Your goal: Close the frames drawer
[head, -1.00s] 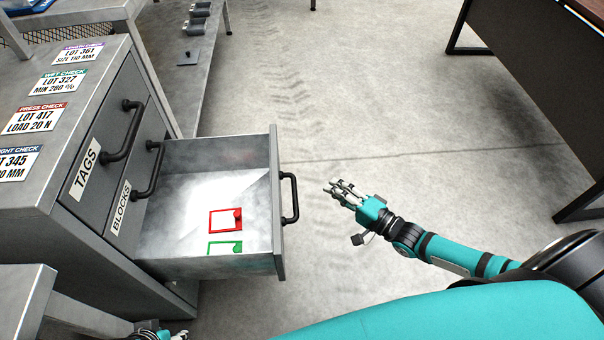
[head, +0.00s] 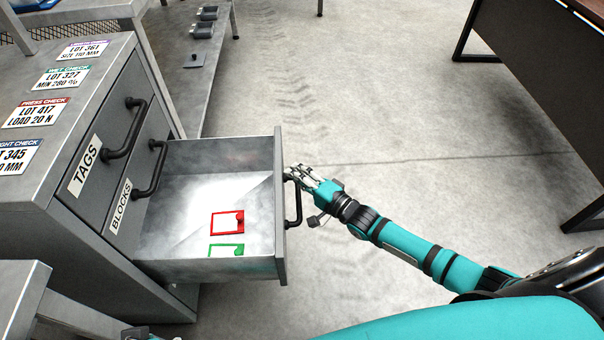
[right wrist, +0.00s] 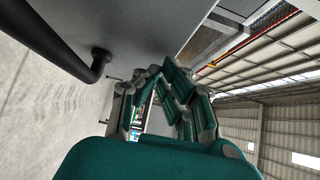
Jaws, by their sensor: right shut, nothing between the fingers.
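The frames drawer (head: 205,269) stands pulled out of the grey cabinet, below the TAGS and BLOCKS drawers. A red frame (head: 213,222) and a green frame (head: 212,250) lie inside. Its black handle (head: 298,205) is on the front panel. My right gripper (head: 291,172) is shut and empty, at the upper end of the handle near the front panel; contact is not clear. In the right wrist view the fingers (right wrist: 160,75) point toward the grey panel (right wrist: 140,28), with the handle (right wrist: 82,62) at left. Only a bit of my left gripper (head: 150,334) shows at the bottom edge.
The TAGS drawer (head: 125,85) and BLOCKS drawer (head: 160,125) look shut. Labelled cards lie on the cabinet top (head: 105,55). A grey bench (head: 200,95) stands behind, a dark table (head: 545,75) at right. The floor in front of the drawer is clear.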

